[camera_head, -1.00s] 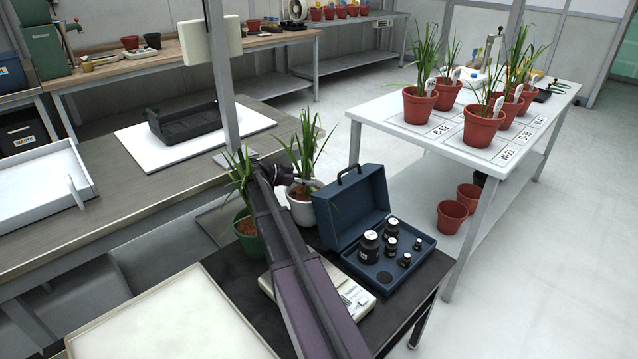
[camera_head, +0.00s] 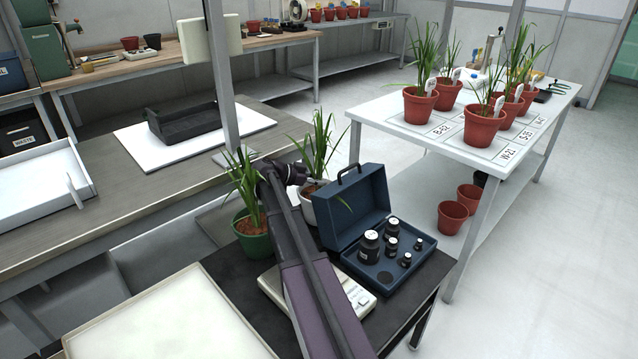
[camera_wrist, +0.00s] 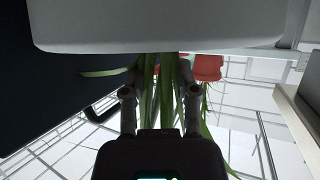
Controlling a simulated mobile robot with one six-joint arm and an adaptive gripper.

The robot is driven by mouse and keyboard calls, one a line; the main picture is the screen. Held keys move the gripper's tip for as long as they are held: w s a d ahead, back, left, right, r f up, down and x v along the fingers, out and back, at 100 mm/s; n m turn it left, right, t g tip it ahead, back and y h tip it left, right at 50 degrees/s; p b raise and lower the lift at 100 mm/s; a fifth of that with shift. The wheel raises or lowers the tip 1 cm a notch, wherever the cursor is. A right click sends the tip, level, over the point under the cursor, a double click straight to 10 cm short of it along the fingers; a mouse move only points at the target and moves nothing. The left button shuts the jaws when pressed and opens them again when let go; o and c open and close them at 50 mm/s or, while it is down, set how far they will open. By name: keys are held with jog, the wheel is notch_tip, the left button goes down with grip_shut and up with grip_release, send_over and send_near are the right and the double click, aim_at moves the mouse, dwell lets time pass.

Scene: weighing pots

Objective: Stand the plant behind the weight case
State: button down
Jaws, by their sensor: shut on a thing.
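The plant, green leaves in a white pot (camera_head: 308,193), is at the left rear of the blue weight case (camera_head: 352,204) in the head view. The case hides part of the pot. The case stands open, lid up, with several black weights in it. My gripper (camera_head: 309,184) is shut on the pot at its rim, partly hidden by my arm. In the wrist view, the pot (camera_wrist: 160,27) fills the top, and leaves (camera_wrist: 155,95) pass between the fingers of my gripper (camera_wrist: 160,68). Whether the pot's base touches the table is hidden.
A plant in a green pot (camera_head: 254,236) stands close to the left of my arm. A scale (camera_head: 358,298) lies under my arm on the dark table (camera_head: 409,322). A white table (camera_head: 398,140) with red-potted plants is behind right.

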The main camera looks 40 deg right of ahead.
jog(key=shift+f, duration=0.1)
dwell(0.4)
jog(key=c, duration=0.8)
grip_release()
jog(key=shift+f, duration=0.1)
jog(key=o, duration=0.4)
jog(key=shift+p+v, duration=2.25)
jog(key=shift+v, duration=3.8)
